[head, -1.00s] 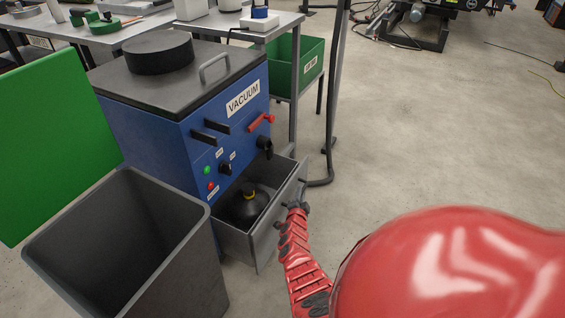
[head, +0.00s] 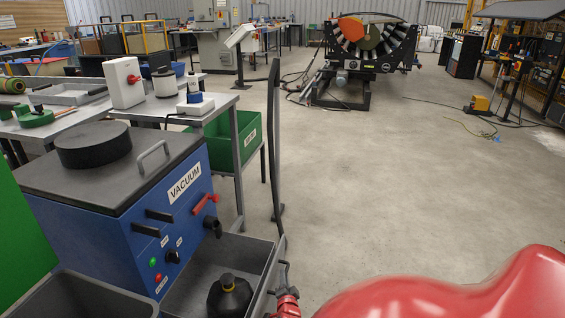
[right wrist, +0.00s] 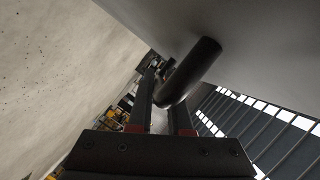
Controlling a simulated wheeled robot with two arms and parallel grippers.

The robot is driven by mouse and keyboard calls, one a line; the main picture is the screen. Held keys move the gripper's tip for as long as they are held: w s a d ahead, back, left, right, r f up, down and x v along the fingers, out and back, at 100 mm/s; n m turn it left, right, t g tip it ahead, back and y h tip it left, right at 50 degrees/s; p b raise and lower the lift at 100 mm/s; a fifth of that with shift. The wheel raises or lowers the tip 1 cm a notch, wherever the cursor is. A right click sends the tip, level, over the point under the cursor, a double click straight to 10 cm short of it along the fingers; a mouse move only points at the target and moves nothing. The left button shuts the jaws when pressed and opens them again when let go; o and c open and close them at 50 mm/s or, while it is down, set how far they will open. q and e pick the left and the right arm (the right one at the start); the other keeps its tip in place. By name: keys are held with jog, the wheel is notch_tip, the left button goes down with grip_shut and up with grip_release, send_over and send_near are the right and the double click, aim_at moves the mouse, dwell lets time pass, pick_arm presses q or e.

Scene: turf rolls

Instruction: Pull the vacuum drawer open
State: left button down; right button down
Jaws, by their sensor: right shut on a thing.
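The blue vacuum machine (head: 135,236) stands at the left in the head view, with a "VACUUM" label and a black lid. Its grey drawer (head: 238,256) stands far out from the lower front. A black round flask (head: 229,297) sits inside the drawer. My right gripper (head: 284,288) is at the drawer's outer front face, partly cut off by the lower edge. In the right wrist view, my right gripper (right wrist: 163,108) is shut on the dark round bar of the drawer handle (right wrist: 193,68), beside the grey drawer front (right wrist: 255,45). My left gripper is out of view.
A dark grey bin (head: 80,298) stands in front of the machine, with a green panel (head: 25,245) at the left. A dark upright post (head: 275,150) stands behind the drawer. A green crate (head: 225,140) is under the table.

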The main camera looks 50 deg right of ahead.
jog(key=c, duration=0.8)
grip_release()
jog(key=shift+d, duration=0.1)
jog(key=shift+c, duration=0.2)
jog(key=shift+s+a+r+p, duration=0.15)
jog(key=shift+s+a+p, duration=0.1)
jog(key=shift+p, duration=0.1)
jog(key=p+v, duration=0.6)
jog(key=v, duration=1)
jog(key=shift+s+a, duration=0.2)
jog(key=shift+a, duration=0.15)
